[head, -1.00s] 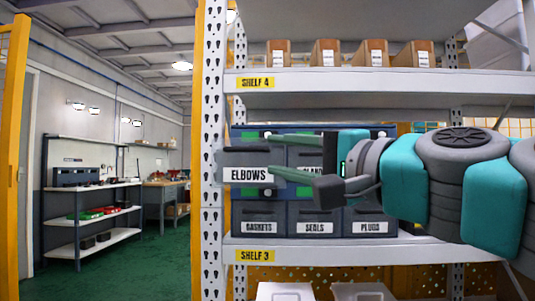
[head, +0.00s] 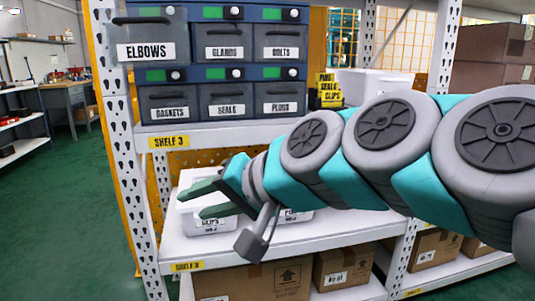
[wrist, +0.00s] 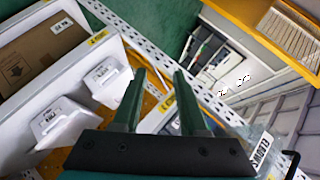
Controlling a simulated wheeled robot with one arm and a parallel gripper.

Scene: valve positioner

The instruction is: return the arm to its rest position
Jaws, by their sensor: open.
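My gripper (head: 197,200) is open and empty at the end of my teal and grey arm. In the head view it is below the Shelf 3 edge, in front of the lower shelf and its white bins. In the wrist view my gripper (wrist: 160,78) shows two dark green fingers spread apart with nothing between them. The ELBOWS drawer (head: 152,50) stands out from the blue drawer cabinet, beyond the drawers beside it. My arm is stretched across the right half of the head view.
The lower shelf (head: 290,243) passes behind my gripper and holds white bins (wrist: 62,125). Cardboard boxes (head: 343,266) stand on the shelf beneath. A perforated white upright (head: 130,170) is at the left of my gripper. Open green floor (head: 60,215) lies further left.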

